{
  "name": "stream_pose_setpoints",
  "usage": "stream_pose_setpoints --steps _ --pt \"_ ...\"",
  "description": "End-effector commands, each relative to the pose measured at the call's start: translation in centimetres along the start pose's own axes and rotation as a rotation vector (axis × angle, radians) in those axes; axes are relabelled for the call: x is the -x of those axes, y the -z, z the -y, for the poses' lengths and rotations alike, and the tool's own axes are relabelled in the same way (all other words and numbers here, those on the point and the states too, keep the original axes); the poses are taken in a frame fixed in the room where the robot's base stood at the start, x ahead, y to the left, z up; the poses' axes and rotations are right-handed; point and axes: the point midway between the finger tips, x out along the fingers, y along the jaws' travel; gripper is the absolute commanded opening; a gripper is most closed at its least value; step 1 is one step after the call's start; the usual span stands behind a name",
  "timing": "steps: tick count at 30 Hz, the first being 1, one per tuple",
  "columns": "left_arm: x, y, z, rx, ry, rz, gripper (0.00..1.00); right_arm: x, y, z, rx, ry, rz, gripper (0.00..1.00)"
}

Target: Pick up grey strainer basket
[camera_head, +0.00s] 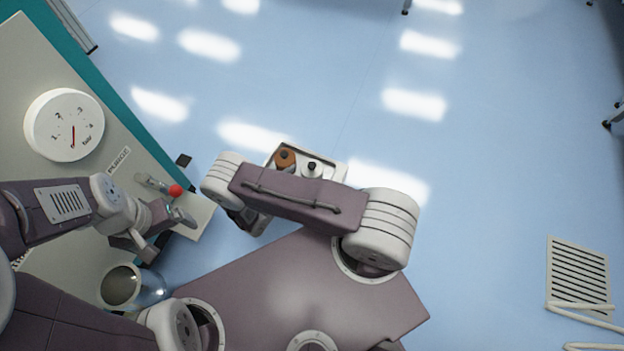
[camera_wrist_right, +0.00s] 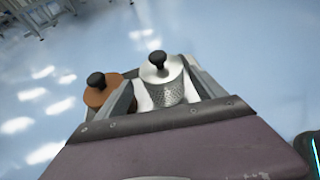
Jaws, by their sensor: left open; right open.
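The grey strainer basket (camera_wrist_right: 168,92) is a perforated metal cylinder with a black knob on its pale lid. In the right wrist view it lies between the two fingers of my open right gripper (camera_wrist_right: 163,90), and I cannot tell whether they touch it. In the head view only its top (camera_head: 311,168) shows, with my right arm hiding the rest and the right fingers. A brown strainer basket (camera_wrist_right: 97,95) with a black knob is just left of the left finger; it also shows in the head view (camera_head: 284,158). My left gripper (camera_head: 168,238) is open and empty.
A white tray (camera_head: 341,172) holds both baskets. At left, a grey panel (camera_head: 30,100) with a teal edge carries a round white gauge (camera_head: 64,125) and a red-tipped lever (camera_head: 174,190). A clear round vessel (camera_head: 121,287) is below my left gripper. The blue floor beyond is open.

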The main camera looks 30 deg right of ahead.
Motion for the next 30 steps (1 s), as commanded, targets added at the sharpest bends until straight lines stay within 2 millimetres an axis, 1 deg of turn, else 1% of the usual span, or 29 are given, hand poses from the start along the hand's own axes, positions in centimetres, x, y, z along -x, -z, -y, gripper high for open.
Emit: stream_pose_setpoints --steps 2,4,7,9,13,14,18,21,24,30 --pt "-0.3 0.0 0.0 0.0 0.0 -0.001 0.91 -0.5 0.1 0.0 -0.001 0.002 0.0 0.79" --pt "-1.4 -0.1 0.0 0.0 0.0 -0.001 0.91 -1.8 0.3 0.1 -0.001 0.005 0.0 0.79" --pt "-2.4 -0.2 0.0 0.0 0.0 0.0 0.91 -3.3 0.3 0.1 -0.003 0.005 0.0 0.79" --pt "-2.6 -0.3 0.1 0.0 0.0 0.0 0.91 -3.8 0.1 0.1 -0.002 0.004 0.0 0.79" --pt "-2.7 -0.3 0.1 0.0 0.0 0.0 0.91 -4.1 0.0 0.1 -0.002 0.003 0.0 0.79" --pt "-3.2 -0.3 0.1 0.0 0.0 0.0 0.91 -4.5 0.2 0.1 -0.002 0.004 0.0 0.79" --pt "-6.0 -0.6 0.1 0.0 0.0 0.0 0.91 -7.2 0.8 0.4 -0.004 0.007 0.0 0.79" --pt "-6.8 -0.7 0.1 0.0 0.0 0.0 0.91 -8.5 0.5 0.3 -0.004 0.006 -0.001 0.79" --pt "-6.9 -0.7 0.1 0.0 0.0 0.0 0.91 -9.1 0.2 0.3 -0.003 0.004 -0.001 0.79" --pt "-6.7 -0.7 0.1 0.0 0.0 0.0 0.91 -9.0 0.0 0.3 -0.002 0.002 -0.001 0.79"
